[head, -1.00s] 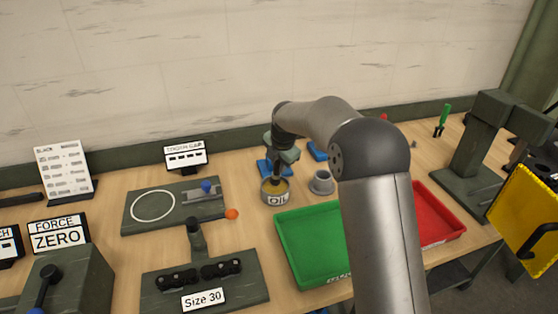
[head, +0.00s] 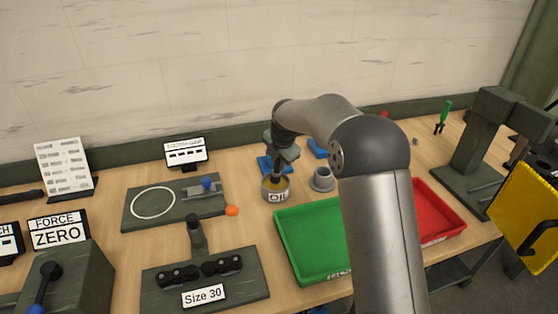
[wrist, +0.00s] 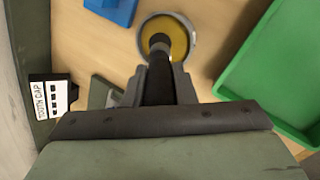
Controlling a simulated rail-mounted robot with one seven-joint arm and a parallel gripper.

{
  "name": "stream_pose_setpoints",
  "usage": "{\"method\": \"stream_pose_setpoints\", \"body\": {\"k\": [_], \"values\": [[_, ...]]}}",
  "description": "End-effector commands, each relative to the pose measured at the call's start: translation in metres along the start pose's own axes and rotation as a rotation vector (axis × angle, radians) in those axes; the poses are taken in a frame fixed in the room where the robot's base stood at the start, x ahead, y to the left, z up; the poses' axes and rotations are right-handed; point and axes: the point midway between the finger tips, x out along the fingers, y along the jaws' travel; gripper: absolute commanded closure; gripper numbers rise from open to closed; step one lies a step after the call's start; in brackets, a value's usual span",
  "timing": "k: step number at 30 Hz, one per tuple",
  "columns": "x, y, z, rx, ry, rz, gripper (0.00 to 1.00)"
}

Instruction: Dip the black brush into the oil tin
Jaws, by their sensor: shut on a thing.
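The oil tin (head: 276,195) is a small round metal can with an OIL label, standing on the bench left of the green tray. In the wrist view the tin (wrist: 193,38) shows yellow oil inside its pale rim. My gripper (head: 282,157) is right above the tin, pointing down. In the wrist view my gripper (wrist: 157,88) is shut on the black brush (wrist: 159,76). The brush's far end lies within the tin's opening, with yellow around it. I cannot tell how deep the tip is or whether it touches the oil.
A grey cup-like part (head: 322,180) stands close right of the tin. A green tray (head: 308,240) and a red tray (head: 436,212) lie to the right. Blue pieces (head: 268,165) lie behind the tin. A board with a white circle (head: 153,204) and an orange piece (head: 232,211) are left.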

Motion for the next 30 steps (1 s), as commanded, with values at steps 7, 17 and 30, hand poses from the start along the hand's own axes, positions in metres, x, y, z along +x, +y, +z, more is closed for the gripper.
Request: {"method": "stream_pose_setpoints", "body": {"k": [7, 17, 30], "values": [[0.003, -0.001, -0.001, 0.0, 0.0, 0.0, 0.99], [0.007, -0.002, -0.001, 0.0, 0.0, 0.0, 0.99], [0.012, -0.004, -0.002, 0.0, 0.0, 0.0, 0.99]]}}
